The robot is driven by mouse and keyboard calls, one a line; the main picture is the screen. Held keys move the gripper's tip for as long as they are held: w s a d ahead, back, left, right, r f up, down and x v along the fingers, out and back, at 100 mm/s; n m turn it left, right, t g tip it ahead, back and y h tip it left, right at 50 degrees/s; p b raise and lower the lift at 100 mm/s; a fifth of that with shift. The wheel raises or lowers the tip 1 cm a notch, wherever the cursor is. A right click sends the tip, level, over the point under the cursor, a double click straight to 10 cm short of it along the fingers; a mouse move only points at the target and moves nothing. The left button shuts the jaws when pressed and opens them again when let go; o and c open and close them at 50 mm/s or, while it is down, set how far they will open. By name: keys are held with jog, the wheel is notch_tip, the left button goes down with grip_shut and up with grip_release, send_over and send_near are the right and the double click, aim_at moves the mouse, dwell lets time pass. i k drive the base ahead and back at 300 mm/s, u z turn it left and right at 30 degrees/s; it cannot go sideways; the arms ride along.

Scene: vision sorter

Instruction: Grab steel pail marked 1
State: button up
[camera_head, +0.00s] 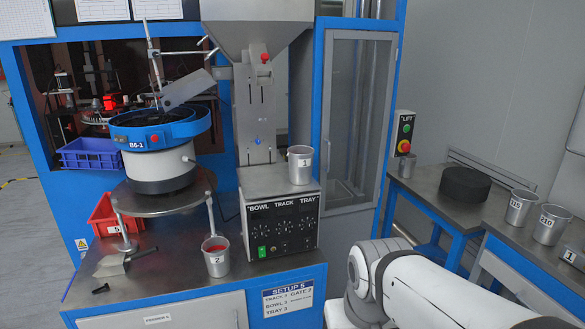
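Several steel pails are in view. One steel pail (300,164) stands upright on the control box; its small mark is too blurred to read surely. Another pail (216,257), holding something red, stands on the feeder table; its mark looks like 2. Two pails (521,207) (551,225) on the right bench have marks that look like 10. A metal piece (571,256) with a label reading 1 is cut off at the right edge; I cannot tell whether it is a pail. My white arm shows at the bottom right, but my gripper is out of view.
The blue bowl feeder (157,130), a red bin (106,218) and the control box (280,222) occupy the left table. A grey hopper hangs above.

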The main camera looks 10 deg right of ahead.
aim_at(301, 157)
jog(key=u, duration=0.05)
jog(key=i, duration=1.05)
jog(key=z, duration=0.05)
